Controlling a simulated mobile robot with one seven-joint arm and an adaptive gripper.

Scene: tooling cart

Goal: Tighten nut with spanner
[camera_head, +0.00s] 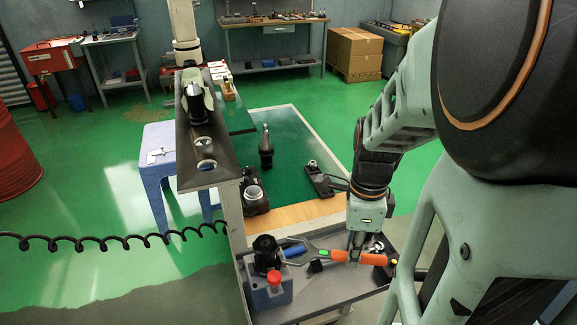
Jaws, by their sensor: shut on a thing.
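My gripper (354,256) is shut on the orange handle of the spanner (374,259), above the grey cart tray at the lower right. The spanner lies roughly level and points left, with a green band near the handle's left end. Its grey shank reaches toward a black tool holder (265,248) that stands upright in a blue-grey fixture block (268,291) with a red knob (273,278). The nut is presumably at the holder's dark top, but it is too small to make out. I cannot tell whether the spanner's head touches it.
The cart tray (325,290) has bare room in front of the spanner. A blue-handled item (293,250) lies beside the holder. Another tool holder (266,148) stands on the green surface behind. A raised shelf (205,135) rises at the left. A black coiled cable (110,241) hangs across the left.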

